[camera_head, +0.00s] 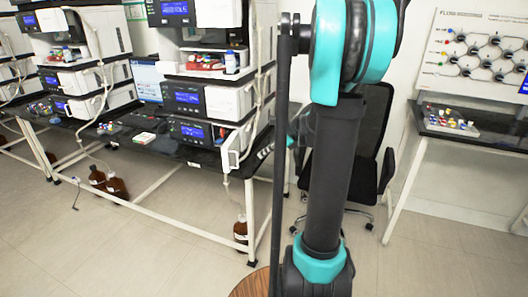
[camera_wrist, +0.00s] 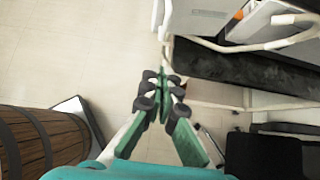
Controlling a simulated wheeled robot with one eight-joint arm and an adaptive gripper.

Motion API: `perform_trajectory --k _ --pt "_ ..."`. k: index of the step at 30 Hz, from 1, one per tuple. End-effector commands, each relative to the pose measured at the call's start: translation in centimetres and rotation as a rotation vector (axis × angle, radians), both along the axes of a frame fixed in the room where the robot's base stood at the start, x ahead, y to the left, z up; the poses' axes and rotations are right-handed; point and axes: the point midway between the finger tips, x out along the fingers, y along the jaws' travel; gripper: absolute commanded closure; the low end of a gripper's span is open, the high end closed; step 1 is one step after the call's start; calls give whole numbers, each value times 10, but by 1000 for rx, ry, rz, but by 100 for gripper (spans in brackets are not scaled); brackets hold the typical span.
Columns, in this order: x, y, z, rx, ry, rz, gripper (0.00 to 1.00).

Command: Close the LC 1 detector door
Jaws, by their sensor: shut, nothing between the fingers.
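The nearest instrument stack stands at the right end of the long bench in the head view. Its lowest unit (camera_head: 188,131) has a lit blue screen, and a small white door-like panel (camera_head: 231,153) stands out at its right front corner. I cannot read an LC 1 label, so I cannot tell which unit is the detector. In the wrist view, my gripper (camera_wrist: 162,80) is shut and empty, pointing over the floor. A white panel edge (camera_wrist: 162,18) shows beyond its tips, apart from them.
The dark bench top (camera_head: 190,152) runs left, with more stacks on it. White tubing (camera_wrist: 265,47) loops beside the bench edge. Brown bottles (camera_head: 117,188) stand on the floor. A black chair (camera_head: 345,150) is behind my arm. A wooden barrel-like thing (camera_wrist: 40,143) is at lower left.

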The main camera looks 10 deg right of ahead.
Motion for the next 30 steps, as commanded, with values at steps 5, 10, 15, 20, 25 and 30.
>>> perform_trajectory --k 5,10,15,20,25,30 --pt "16 22 -27 -2 -1 5 100" --pt "29 39 -49 -1 -2 5 100" --pt "43 58 -47 -2 -1 5 100" --pt "50 67 -47 -2 -1 4 100" --pt "52 69 -47 -2 -1 2 100" --pt "51 68 -47 -2 -1 2 100"
